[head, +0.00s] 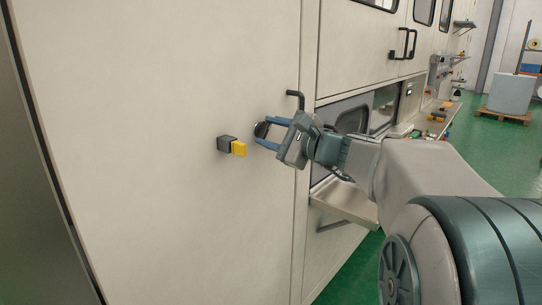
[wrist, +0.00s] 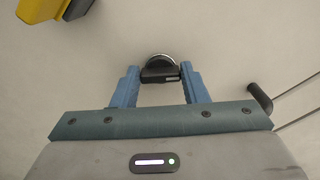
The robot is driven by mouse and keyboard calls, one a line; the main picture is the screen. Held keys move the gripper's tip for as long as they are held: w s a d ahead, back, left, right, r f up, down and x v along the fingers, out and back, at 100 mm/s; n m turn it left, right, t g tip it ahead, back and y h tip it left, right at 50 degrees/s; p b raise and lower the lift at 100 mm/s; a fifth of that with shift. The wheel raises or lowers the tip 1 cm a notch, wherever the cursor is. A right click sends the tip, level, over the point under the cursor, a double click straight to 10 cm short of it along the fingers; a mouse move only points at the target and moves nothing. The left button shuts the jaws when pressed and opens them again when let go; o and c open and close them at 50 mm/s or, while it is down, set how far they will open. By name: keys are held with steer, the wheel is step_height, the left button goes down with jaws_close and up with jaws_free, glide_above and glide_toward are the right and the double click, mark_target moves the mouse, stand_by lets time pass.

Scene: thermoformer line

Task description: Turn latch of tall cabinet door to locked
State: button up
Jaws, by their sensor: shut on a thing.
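The tall cabinet door (head: 160,90) is a large pale panel that stands shut, as far as I can see. Its latch (head: 261,129) is a small round black knob with a metallic rim; it also shows in the wrist view (wrist: 160,72), with a bar across its front. My gripper (head: 266,136) has its two blue fingers on either side of the latch bar and is shut on it. In the wrist view my gripper (wrist: 160,78) hides little of the knob. I cannot tell from any mark which position the latch is in.
A dark grey and yellow block (head: 232,146) sticks out of the door left of the latch. A black handle (head: 295,95) stands near the door's right edge. A metal shelf (head: 343,200) juts out below my arm.

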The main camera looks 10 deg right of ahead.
steer(key=n+b, duration=0.2)
steer(key=b, duration=0.1)
steer(key=f+n+b, duration=0.1)
steer(key=n+b, duration=0.1)
steer(key=b, duration=0.2)
steer(key=shift+a+n, duration=0.1)
steer(key=shift+n, duration=0.2)
steer(key=n+b, duration=0.3)
steer(key=b, duration=0.1)
steer(key=shift+r, duration=0.3)
steer(key=o, duration=1)
steer(key=shift+s, duration=0.1)
steer(key=v, duration=1.4)
steer(key=shift+r, duration=0.1)
steer(key=shift+p, duration=0.3)
